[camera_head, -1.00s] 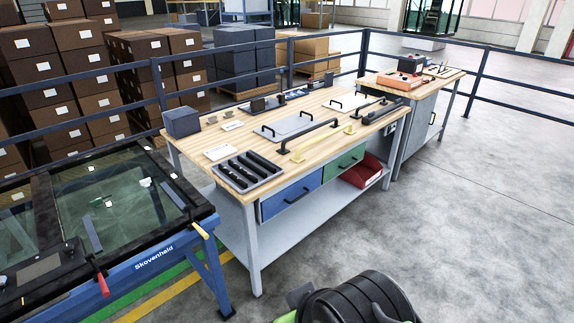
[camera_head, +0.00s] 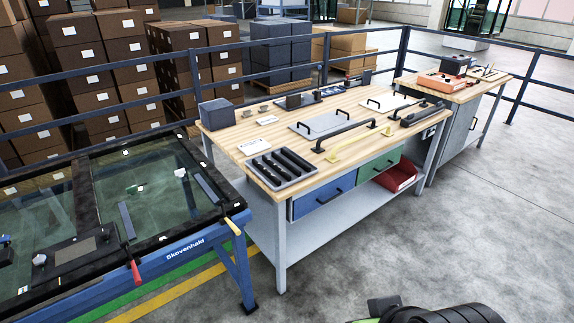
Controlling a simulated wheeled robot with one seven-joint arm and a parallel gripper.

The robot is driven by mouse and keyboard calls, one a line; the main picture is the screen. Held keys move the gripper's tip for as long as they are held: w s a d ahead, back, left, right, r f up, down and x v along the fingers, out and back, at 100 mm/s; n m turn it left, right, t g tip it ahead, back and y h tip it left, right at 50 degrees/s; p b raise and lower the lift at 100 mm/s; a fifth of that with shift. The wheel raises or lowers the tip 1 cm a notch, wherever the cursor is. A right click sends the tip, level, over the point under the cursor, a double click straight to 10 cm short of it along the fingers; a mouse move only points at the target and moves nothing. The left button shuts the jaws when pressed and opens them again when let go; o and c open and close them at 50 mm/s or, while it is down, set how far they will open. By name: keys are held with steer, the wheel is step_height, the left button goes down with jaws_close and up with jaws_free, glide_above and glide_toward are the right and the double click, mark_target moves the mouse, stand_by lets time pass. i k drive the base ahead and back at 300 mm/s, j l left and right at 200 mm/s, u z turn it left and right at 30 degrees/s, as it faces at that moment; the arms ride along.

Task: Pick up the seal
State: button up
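I cannot tell for sure which thing is the seal. A dark tray (camera_head: 262,183) with several long black strips (camera_head: 283,160) lies at the near left corner of the wooden workbench (camera_head: 236,142). The strips look like rubber, but are too small to name surely. My gripper is not in view. Only a black and green part of my arm shows at the bottom right edge, apart from the bench.
A blue trolley (camera_head: 190,251) marked Skovenheld carries dark-framed glass panels (camera_head: 145,188) at the left. A grey box (camera_head: 217,114), flat grey plates (camera_head: 318,122) and small parts occupy the bench. A second bench (camera_head: 438,84) and blue railings stand behind. Floor right of the bench is clear.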

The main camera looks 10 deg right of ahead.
mark_target(285, 163)
steer(key=i+u, duration=0.3)
steer(key=i, duration=0.25)
steer(key=i+l+u, duration=0.3)
steer(key=i, duration=0.2)
steer(key=i+l+u, duration=0.3)
steer(key=i, duration=0.25)
